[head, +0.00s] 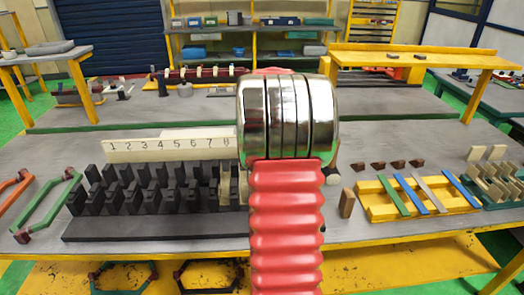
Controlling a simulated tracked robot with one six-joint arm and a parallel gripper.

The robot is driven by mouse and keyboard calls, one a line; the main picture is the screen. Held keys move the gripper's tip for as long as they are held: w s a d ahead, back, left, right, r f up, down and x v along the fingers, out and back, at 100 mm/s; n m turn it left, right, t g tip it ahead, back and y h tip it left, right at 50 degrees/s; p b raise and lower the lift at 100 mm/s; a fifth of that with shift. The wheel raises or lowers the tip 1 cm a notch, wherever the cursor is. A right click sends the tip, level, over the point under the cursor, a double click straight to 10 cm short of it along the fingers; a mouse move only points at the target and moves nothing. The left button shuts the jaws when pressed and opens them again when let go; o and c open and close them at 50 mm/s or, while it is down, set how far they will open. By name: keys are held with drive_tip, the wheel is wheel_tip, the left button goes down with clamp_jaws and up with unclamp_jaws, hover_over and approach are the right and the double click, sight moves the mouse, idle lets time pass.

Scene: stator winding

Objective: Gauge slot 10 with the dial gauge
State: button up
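The dark stator block (155,226) with its rows of black teeth stands on the grey table, left of centre. A cream number plate (172,155) behind it shows the figures 1 to 8. The plate's right part and the block's right end, where slot 10 would lie, are hidden behind my red and chrome arm. Tan pieces (225,186) stand among the teeth close to the arm. I cannot make out the dial gauge. My gripper is not visible; a small pale round knob (332,175) shows just right of the arm, and I cannot tell what it belongs to.
Green (48,213) and orange hexagonal coils lie at the left. A yellow tray (374,208) holds coloured strips, with small brown blocks behind. A rack of tan pieces (490,180) is far right. A raised yellow shelf (410,57) stands behind.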

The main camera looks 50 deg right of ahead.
drive_tip(key=o, duration=1.1)
drive_tip(key=shift+f, duration=0.1)
drive_tip(key=v, duration=1.3)
drive_tip(key=shift+s+a+r, duration=0.1)
drive_tip(key=shift+s+r, duration=0.1)
drive_tip(key=shift+r, duration=0.1)
idle(0.6)
